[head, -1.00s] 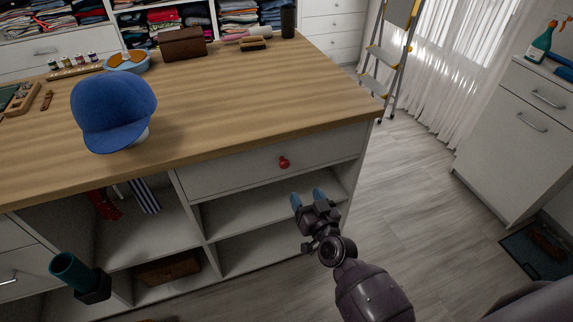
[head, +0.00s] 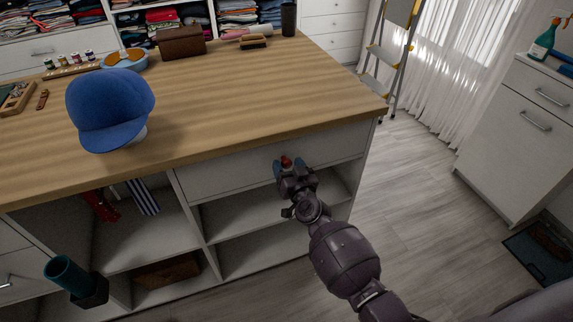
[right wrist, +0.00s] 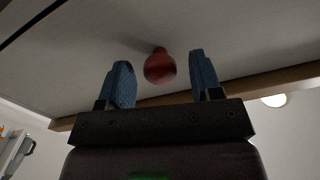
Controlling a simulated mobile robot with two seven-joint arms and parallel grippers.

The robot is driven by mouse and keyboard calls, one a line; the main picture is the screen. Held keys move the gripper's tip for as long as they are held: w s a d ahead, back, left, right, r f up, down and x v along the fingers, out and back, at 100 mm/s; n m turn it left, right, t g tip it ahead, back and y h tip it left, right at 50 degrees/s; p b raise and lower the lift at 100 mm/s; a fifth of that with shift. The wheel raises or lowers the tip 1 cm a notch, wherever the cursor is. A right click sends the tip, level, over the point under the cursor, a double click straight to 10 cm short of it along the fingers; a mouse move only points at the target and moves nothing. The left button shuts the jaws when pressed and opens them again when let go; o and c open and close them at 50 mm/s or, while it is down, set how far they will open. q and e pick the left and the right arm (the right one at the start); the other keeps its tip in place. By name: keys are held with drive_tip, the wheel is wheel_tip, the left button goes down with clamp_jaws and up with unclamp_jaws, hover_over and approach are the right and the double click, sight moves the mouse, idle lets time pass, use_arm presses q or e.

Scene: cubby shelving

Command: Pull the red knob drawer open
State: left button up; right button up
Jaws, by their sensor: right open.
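The red knob (head: 286,161) is on the front of a white drawer (head: 225,172) under the wooden counter top. The drawer front looks flush with the cabinet. My right gripper (head: 285,168) is at the knob, with its blue fingers on either side of it. In the right wrist view the right gripper (right wrist: 159,85) is open, and the red knob (right wrist: 160,66) lies between and slightly beyond the fingertips, apart from both. At the lower left of the head view, a dark teal cylindrical part (head: 70,272) shows; my left gripper's fingers cannot be made out.
Open shelves (head: 255,215) lie below the drawer. A blue cap (head: 110,105) and a brown box (head: 181,42) are on the wooden counter (head: 230,100). A stepladder (head: 385,70) and a white cabinet (head: 515,140) stand to the right, with clear floor between.

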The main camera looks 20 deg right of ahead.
drive_tip(key=shift+w, duration=0.4)
use_arm(q)
drive_tip(key=shift+w, duration=0.1)
drive_tip(key=shift+a+r, duration=0.1)
use_arm(e)
clamp_jaws()
drive_tip(key=shift+s, duration=0.1)
